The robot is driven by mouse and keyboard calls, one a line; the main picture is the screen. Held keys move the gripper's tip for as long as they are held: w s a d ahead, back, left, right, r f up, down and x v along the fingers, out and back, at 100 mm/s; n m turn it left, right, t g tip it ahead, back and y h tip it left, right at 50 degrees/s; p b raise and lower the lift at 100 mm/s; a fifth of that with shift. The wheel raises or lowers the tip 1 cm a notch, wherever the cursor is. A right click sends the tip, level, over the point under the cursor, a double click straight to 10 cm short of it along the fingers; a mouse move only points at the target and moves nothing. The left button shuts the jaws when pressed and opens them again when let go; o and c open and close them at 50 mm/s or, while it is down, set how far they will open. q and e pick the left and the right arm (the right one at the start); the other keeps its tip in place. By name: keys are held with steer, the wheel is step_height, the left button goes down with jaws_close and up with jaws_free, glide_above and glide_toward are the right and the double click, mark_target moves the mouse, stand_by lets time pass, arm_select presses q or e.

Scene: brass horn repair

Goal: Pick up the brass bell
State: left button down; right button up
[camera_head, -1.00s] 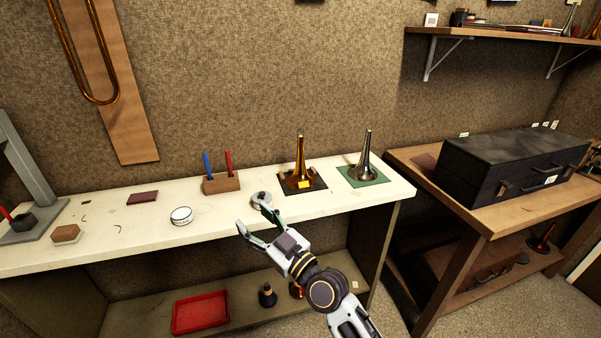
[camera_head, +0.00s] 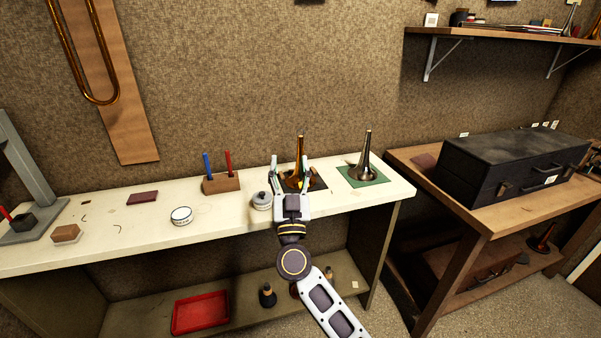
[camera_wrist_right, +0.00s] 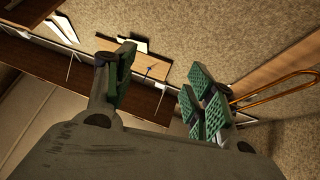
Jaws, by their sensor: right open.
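The brass bell (camera_head: 300,150) stands upright, flare down, on a dark mat (camera_head: 318,184) on the white bench. My right gripper (camera_head: 290,172) is open in front of it, its green-padded fingers to the left and right of the bell in the head view; whether they touch it I cannot tell. The gripper hides much of the flare. In the right wrist view the fingers (camera_wrist_right: 160,95) are spread with nothing visible between them, and the bell is not seen. A silver bell (camera_head: 366,160) stands on a green mat (camera_head: 376,181) to the right. My left gripper is not in view.
A small round grey-lidded tin (camera_head: 262,200) sits just left of my right gripper. A wooden block (camera_head: 222,184) with blue and red sticks and a white round tin (camera_head: 181,215) are further left. A black case (camera_head: 510,165) stands on the wooden table at right.

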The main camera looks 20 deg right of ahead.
steer(key=w+d+f+m+g+h, duration=0.2)
steer(key=d+f+m+g+h, duration=0.3)
steer(key=g, duration=0.6)
steer(key=shift+w+d+f+h, duration=0.25)
steer(key=shift+d+f+h, duration=0.7)
steer(key=shift+f, duration=0.6)
steer(key=shift+a+f+h, duration=0.1)
steer(key=shift+a+h, duration=0.05)
steer(key=shift+h, duration=0.1)
